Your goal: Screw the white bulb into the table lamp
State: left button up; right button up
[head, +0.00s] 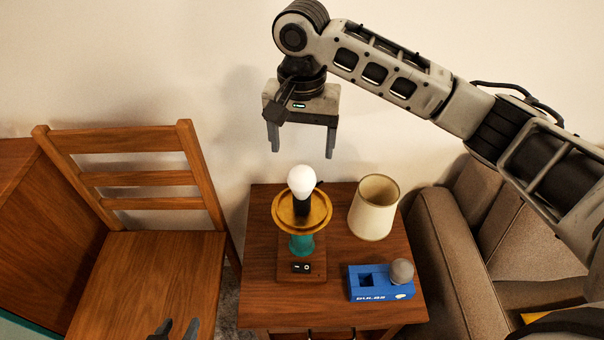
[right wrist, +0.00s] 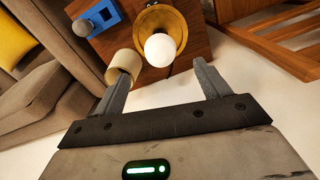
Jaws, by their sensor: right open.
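The white bulb (head: 301,180) stands upright in the black socket at the top of the table lamp (head: 302,243), above its round yellow dish. I cannot tell how deep its thread sits. The bulb also shows in the right wrist view (right wrist: 160,50), between and beyond the fingers. My right gripper (head: 302,152) is open and empty, pointing down above the bulb and apart from it; its fingers also show in the right wrist view (right wrist: 162,82). My left gripper (head: 176,328) shows only its fingertips at the bottom edge, low in front of the chair, apart from each other.
A cream lampshade (head: 374,208) stands right of the lamp on the wooden side table (head: 340,316). A blue bulb box (head: 366,285) holds a grey bulb (head: 402,271) in front. A wooden chair (head: 160,255) is left, a brown sofa (head: 446,270) right, a wall behind.

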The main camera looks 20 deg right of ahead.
aim_at(302, 184)
notch_tip(302, 184, down, 11)
jog(key=shift+f, duration=0.2)
dwell(0.3)
jog(key=c, duration=1)
jog(key=shift+r+p, duration=0.15)
jog(key=shift+p, duration=0.15)
jog(key=shift+m+p, duration=1.7)
jog(key=shift+p, duration=0.4)
jog(key=shift+m+p, duration=0.3)
jog(key=shift+p, duration=0.05)
